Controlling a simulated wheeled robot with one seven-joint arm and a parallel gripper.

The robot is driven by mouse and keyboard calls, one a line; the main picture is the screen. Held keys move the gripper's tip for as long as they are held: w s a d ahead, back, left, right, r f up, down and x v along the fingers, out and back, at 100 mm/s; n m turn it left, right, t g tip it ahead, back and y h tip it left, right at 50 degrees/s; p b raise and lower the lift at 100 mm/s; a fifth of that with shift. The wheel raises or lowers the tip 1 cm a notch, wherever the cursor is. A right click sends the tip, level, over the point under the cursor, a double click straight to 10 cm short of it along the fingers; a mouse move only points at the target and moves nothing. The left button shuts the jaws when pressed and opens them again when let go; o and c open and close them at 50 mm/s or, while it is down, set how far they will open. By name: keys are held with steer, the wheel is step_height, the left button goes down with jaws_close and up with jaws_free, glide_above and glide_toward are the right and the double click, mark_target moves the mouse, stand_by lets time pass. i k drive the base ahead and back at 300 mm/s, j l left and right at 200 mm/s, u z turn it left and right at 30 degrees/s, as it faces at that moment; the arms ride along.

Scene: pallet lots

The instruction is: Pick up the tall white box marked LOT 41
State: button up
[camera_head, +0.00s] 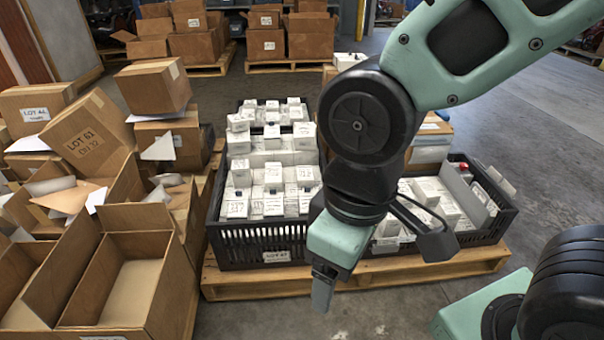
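Several white boxes with small dark print stand packed in a black crate (228,234) on a pallet. One upright white box (237,208) is at its front left. The print is too small for me to tell which box reads LOT 41. The crate's front label (276,256) begins with LOT, but its number is unclear. My gripper (323,292) points down in front of the crates, apart from the boxes, with nothing visible in it. Only one finger shows clearly, so its opening cannot be judged. My arm hides part of the boxes and the crates' middle.
A second black crate (490,226) with white boxes is at the right of the same wooden pallet (420,266). Open brown cartons (130,270) crowd the left, one stacked carton (88,135) marked LOT 61. More cartons (310,35) stand behind. Grey floor is clear at the right.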

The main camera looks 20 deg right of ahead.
mark_target(242, 177)
steer(key=i+l+u, duration=0.25)
steer(key=i, duration=0.6)
steer(key=j, duration=0.1)
